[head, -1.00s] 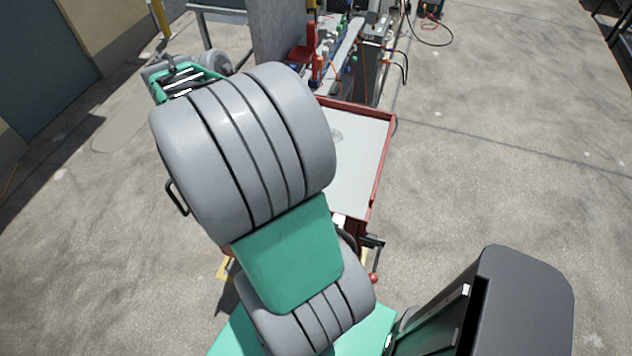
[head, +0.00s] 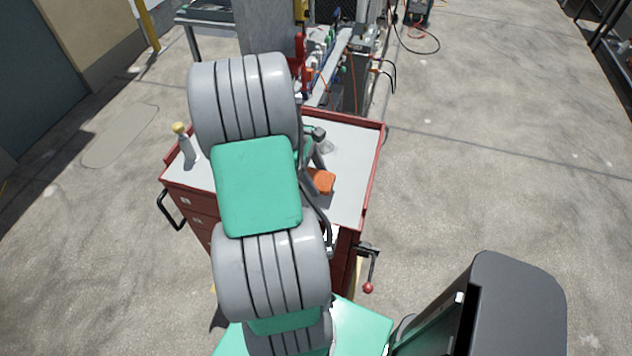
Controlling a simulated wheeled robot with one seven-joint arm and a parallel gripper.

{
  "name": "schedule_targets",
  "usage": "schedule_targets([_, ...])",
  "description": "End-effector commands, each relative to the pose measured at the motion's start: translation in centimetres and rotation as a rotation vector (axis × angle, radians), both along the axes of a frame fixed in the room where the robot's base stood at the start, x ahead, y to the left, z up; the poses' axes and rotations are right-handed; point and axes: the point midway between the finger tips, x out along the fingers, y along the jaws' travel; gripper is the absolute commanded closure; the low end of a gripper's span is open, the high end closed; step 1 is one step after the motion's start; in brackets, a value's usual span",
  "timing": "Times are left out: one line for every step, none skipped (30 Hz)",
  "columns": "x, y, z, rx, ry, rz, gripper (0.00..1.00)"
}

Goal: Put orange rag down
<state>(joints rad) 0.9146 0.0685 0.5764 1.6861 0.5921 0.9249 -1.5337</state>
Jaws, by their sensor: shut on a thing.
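The orange rag (head: 321,181) shows just right of my arm in the head view, over the grey top of a red tool cart (head: 355,150). My gripper (head: 318,169) is at the rag's upper edge, shut on it, and mostly hidden behind my arm links. I cannot tell whether the rag touches the cart top.
A grey bottle-like item with a yellow cap (head: 184,146) stands at the left of the cart top. The cart has a raised red rim and a vise handle (head: 368,270) at its front right. Bare cart top lies right of the rag. Equipment with hoses (head: 335,70) stands behind.

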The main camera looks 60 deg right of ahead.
Motion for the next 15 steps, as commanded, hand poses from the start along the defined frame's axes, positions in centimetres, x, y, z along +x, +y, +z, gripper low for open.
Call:
schedule_targets([0.0, -0.3, -0.5, 0.002, 0.001, -0.001, 0.71])
schedule_targets([0.1, -0.5, -0.8, 0.002, 0.002, -0.001, 0.71])
schedule_targets([0.0, -0.3, -1.5, 0.004, 0.004, 0.001, 0.71])
schedule_targets([0.0, -0.3, -2.0, 0.005, 0.003, 0.001, 0.71])
schedule_targets([0.0, -0.3, -2.5, 0.004, 0.004, 0.000, 0.71])
schedule_targets([0.1, -0.3, -3.1, 0.004, 0.003, 0.000, 0.71])
schedule_targets([0.1, -0.4, -3.4, 0.002, 0.001, 0.000, 0.71])
schedule_targets([0.2, -0.4, -3.5, 0.000, 0.000, 0.001, 0.71])
schedule_targets([0.2, -0.4, -3.6, -0.001, -0.001, 0.000, 0.71])
schedule_targets([0.2, -0.4, -3.6, -0.001, -0.001, 0.000, 0.71])
schedule_targets([0.2, -0.4, -3.6, -0.001, -0.001, 0.000, 0.71])
schedule_targets([0.2, -0.4, -3.6, -0.001, 0.000, 0.000, 0.71])
schedule_targets([0.2, -0.4, -3.6, -0.001, 0.000, 0.000, 0.71])
schedule_targets([0.2, -0.4, -3.6, 0.000, 0.000, 0.000, 0.71])
schedule_targets([0.1, -0.4, -3.7, 0.000, 0.000, 0.000, 0.71])
